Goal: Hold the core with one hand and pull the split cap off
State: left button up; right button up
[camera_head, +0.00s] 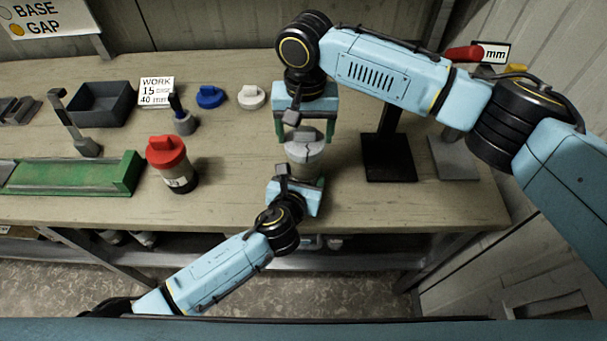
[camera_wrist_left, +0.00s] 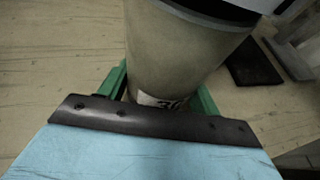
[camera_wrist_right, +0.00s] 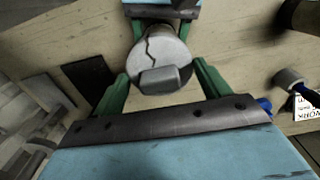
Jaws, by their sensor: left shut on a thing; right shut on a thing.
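The core (camera_head: 309,172) is a beige upright cylinder at the front middle of the bench. It also shows large in the left wrist view (camera_wrist_left: 185,50), with a white label low on it. Its grey cap (camera_head: 303,147) has a jagged dark crack across the top, clear in the right wrist view (camera_wrist_right: 155,48), and a raised grip bar. My left gripper (camera_wrist_left: 160,92) is shut on the core body low down from the front. Whether cap and core still touch is hard to tell.
A red-capped core (camera_head: 172,170) stands to the left, beside a green tray (camera_head: 75,178). A blue cap (camera_head: 209,97) and a white cap (camera_head: 251,97) lie behind. A dark bin (camera_head: 101,103) is at back left. A black stand base (camera_head: 388,158) is close on the right.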

jog(key=shift+r, duration=2.4)
pick_arm(q)
jog(key=o, duration=1.5)
jog(key=v, duration=1.2)
jog(key=shift+s+f, duration=0.1)
jog(key=shift+s, duration=0.05)
pick_arm(e)
jog(key=shift+s, duration=0.1)
